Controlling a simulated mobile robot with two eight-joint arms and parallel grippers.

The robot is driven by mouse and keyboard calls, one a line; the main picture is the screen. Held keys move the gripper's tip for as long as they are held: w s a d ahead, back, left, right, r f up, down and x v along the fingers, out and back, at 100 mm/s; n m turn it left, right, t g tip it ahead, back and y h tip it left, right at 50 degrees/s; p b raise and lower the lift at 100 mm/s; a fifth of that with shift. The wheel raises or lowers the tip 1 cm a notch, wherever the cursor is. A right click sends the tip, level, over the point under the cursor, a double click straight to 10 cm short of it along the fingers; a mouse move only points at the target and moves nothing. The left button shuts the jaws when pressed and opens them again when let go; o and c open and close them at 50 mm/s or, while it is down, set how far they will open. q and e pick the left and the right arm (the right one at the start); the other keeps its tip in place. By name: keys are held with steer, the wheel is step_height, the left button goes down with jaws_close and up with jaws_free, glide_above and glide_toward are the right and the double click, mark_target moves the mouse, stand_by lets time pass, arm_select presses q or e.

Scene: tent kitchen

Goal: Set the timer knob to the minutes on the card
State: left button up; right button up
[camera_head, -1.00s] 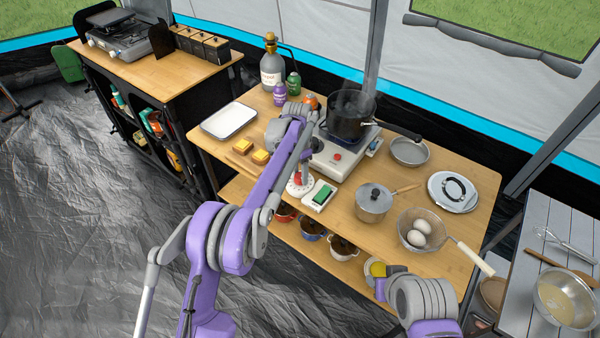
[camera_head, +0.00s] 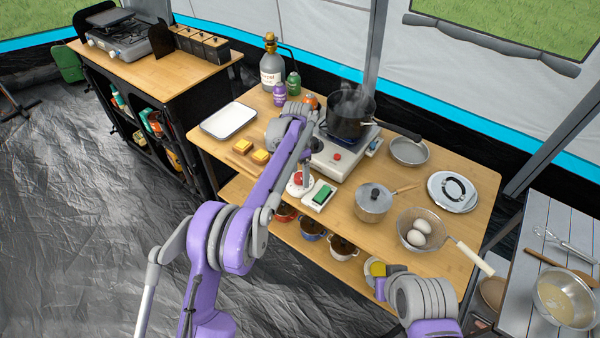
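The timer (camera_head: 298,188) is a round white dial with a red knob (camera_head: 298,177), standing near the front edge of the wooden table. My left gripper (camera_head: 304,174) points down at the knob, very close to it or touching. Its fingers are small and partly hidden by my arm, so I cannot tell whether they are shut on the knob. The dial's marks are too small to read. A small white item with a green face (camera_head: 323,195) lies right of the timer. I cannot make out a card with minutes. My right arm is at the bottom; its fingertips are not clear.
A steaming black pot (camera_head: 350,116) stands on the white cooker (camera_head: 333,158) behind the timer. Bread slices on a board (camera_head: 240,159) lie to the left. A lidded saucepan (camera_head: 373,204) and a strainer with eggs (camera_head: 410,248) are to the right. Cups (camera_head: 342,247) stand on the shelf below.

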mark_target(299, 174)
arm_select(q)
step_height(299, 174, up, 11)
steer(key=p, duration=0.1)
steer(key=shift+w+a, duration=0.15)
steer(key=shift+w, duration=0.1)
stand_by(0.3)
steer(key=shift+f, duration=0.1)
